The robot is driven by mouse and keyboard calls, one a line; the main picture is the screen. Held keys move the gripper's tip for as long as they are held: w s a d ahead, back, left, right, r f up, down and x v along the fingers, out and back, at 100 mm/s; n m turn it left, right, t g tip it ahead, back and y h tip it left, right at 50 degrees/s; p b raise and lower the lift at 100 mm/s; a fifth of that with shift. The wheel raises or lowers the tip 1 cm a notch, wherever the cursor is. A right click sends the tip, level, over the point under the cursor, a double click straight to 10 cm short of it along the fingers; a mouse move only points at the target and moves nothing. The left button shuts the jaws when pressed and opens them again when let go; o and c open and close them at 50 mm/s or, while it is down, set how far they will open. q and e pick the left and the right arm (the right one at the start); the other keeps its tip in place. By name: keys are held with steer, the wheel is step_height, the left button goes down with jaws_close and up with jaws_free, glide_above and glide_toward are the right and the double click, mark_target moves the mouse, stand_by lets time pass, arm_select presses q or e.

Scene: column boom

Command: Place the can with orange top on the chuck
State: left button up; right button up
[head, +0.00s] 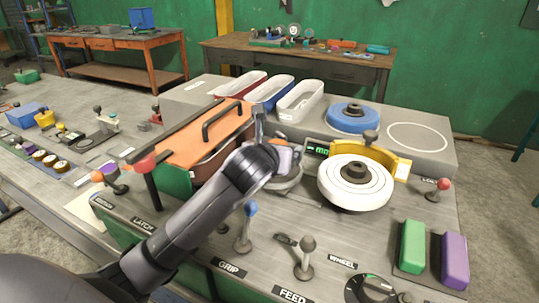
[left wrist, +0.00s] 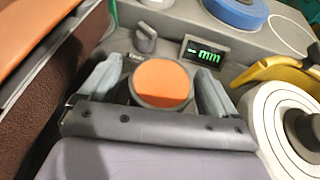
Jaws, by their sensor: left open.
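The can with the orange top (left wrist: 161,83) stands between the two fingers of my left gripper (left wrist: 158,92) in the left wrist view. The fingers are open, one on each side of it, with a gap visible at least on the right. In the head view my left gripper (head: 277,148) is over a round grey chuck (head: 288,183), and a bit of the orange top (head: 278,142) shows between the fingers. The can's lower part is hidden, so I cannot tell whether it rests on the chuck. My right gripper is not in view.
A brown-lined box with an orange lid (head: 212,136) is close on the left. A white wheel (head: 354,190) and a yellow guard (head: 385,157) are on the right. A green display (left wrist: 203,53) stands behind. Levers (head: 245,235) rise in front.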

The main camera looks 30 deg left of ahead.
arm_select(q)
steer(key=v, duration=1.1)
steer(key=shift+s, duration=0.2)
steer(key=shift+d, duration=0.1)
